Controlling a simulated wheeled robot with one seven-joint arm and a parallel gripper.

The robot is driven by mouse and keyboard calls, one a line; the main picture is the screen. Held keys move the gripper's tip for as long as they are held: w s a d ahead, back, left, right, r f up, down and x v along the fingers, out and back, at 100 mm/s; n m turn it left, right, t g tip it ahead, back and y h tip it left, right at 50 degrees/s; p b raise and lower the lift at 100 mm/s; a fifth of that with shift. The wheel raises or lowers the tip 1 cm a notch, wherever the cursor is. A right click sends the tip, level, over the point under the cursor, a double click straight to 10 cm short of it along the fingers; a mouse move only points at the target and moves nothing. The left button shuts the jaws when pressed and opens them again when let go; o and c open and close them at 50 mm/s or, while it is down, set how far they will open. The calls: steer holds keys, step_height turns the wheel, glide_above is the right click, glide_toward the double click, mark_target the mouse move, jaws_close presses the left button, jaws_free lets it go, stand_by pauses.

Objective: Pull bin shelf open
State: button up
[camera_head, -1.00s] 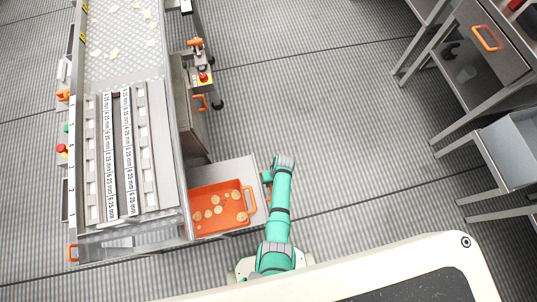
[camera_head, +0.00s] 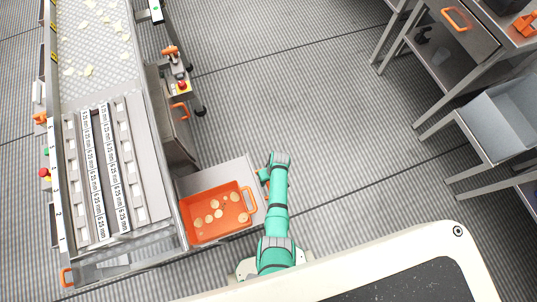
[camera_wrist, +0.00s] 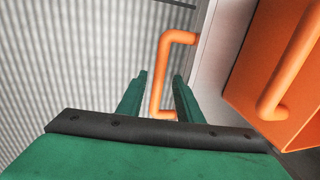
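The bin shelf is a grey pull-out shelf (camera_head: 238,172) at the machine's lower right, standing partly out. It carries an orange bin (camera_head: 215,237) holding several pale round slices. My teal gripper (camera_head: 264,176) is at the shelf's outer edge. In the wrist view, the orange shelf handle (camera_wrist: 163,68) runs between the two fingers of my gripper (camera_wrist: 160,80). They look closed on it, one finger on each side, though their contact is hard to see. The bin (camera_wrist: 268,85) and its handle (camera_wrist: 290,65) lie to the right of the fingers.
The long machine (camera_head: 140,170) with ruled strips stands at left. A small control post (camera_head: 176,75) with a red button and a grey cabinet sit above the shelf. Grey tables (camera_head: 455,75) stand at right. The floor between is clear.

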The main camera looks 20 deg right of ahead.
step_height(320, 180, up, 11)
steer(key=d, duration=0.2)
steer(key=shift+f, duration=0.2)
